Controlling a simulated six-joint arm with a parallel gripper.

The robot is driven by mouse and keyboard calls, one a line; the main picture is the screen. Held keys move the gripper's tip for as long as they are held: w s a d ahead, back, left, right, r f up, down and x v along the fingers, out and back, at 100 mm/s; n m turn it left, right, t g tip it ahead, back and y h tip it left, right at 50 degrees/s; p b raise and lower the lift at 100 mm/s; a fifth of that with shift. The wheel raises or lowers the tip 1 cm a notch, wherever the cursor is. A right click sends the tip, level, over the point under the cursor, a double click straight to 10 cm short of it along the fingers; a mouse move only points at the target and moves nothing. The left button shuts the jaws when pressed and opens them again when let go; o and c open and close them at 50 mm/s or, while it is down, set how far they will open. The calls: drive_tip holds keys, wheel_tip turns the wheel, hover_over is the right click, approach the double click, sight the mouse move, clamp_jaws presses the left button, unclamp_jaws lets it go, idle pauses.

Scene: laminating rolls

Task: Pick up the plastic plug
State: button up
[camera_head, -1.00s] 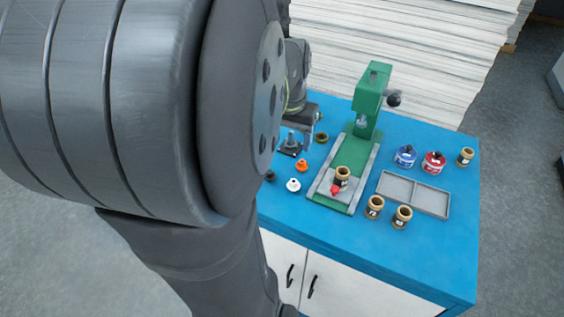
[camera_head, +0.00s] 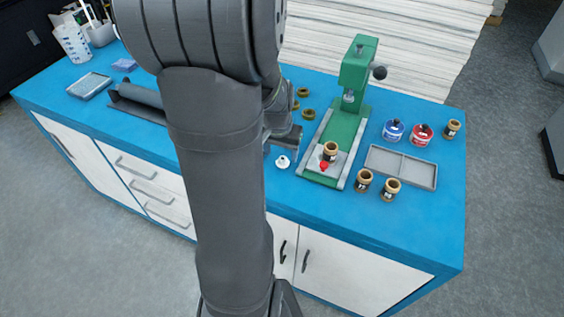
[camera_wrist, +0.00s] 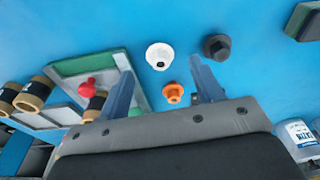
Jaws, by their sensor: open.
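Several small plugs are in view, and I cannot tell which one the task means. In the wrist view a white plug (camera_wrist: 159,56), an orange plug (camera_wrist: 173,93) and a dark plug (camera_wrist: 217,47) sit on the blue tabletop. My gripper (camera_wrist: 162,65) is open and empty above them. Its fingers lie either side of the orange and white plugs in the picture; the dark plug is outside the right finger. A red plug (camera_wrist: 88,88) is on the press base. In the head view the white plug (camera_head: 283,162) shows below my gripper (camera_head: 284,146); my arm hides the orange and dark ones.
A green press (camera_head: 345,125) stands right of my gripper with a brass-coloured roll (camera_head: 330,151) on its base. Two more rolls (camera_head: 363,180) (camera_head: 390,189), a grey tray (camera_head: 401,167), and blue (camera_head: 393,131) and red (camera_head: 421,134) jars stand further right.

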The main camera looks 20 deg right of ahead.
sight(283, 158)
drive_tip(key=shift+w+d+f, duration=0.15)
drive_tip(key=shift+f, duration=0.65)
drive_tip(key=shift+w+d+f, duration=0.2)
drive_tip(key=shift+f, duration=0.6)
drive_tip(key=shift+w+d+f, duration=0.15)
drive_tip(key=shift+f, duration=0.65)
drive_tip(key=c, duration=1)
